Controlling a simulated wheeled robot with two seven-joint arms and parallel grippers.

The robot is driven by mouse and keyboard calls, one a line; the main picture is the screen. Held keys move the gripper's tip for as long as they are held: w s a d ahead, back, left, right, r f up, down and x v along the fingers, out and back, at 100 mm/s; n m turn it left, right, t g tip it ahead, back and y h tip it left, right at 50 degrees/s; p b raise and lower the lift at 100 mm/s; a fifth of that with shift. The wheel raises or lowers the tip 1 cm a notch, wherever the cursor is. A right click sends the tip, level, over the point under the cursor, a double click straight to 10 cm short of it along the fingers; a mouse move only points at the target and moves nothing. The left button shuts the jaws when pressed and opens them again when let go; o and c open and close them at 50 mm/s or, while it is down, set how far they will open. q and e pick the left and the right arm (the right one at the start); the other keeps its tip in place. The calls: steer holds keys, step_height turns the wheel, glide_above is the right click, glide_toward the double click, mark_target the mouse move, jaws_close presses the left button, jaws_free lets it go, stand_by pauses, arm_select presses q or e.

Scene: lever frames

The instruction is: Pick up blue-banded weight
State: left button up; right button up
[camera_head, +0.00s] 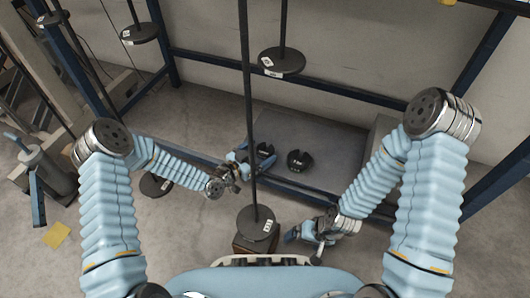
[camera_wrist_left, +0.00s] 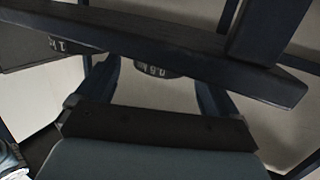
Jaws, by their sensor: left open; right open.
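Two dark slotted weights with white markings lie on the grey lower platform in the head view: one weight (camera_head: 300,161) in the open, the other (camera_head: 265,149) partly hidden by my left gripper. I cannot make out a blue band on either. My left gripper (camera_head: 254,162) is open and empty beside the left one; I cannot tell whether they touch. In the left wrist view, its open fingers (camera_wrist_left: 157,88) frame a marked dark weight (camera_wrist_left: 153,68), partly covered by a dark bar (camera_wrist_left: 150,35). My right gripper (camera_head: 306,240) is open and empty, low at centre right.
A vertical rod (camera_head: 247,90) stands close to my left gripper, with a round disc (camera_head: 256,224) at its foot. Round weights hang on rods, one disc (camera_head: 282,61) above the platform. A blue frame rail (camera_head: 300,191) runs along the platform's front. Bare floor (camera_head: 185,235) lies left.

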mark_target(265, 149)
arm_select(q)
steer(key=x, duration=0.3)
steer(key=shift+d+f, duration=0.1)
steer(key=c, duration=1.1)
steer(key=shift+c, duration=0.7)
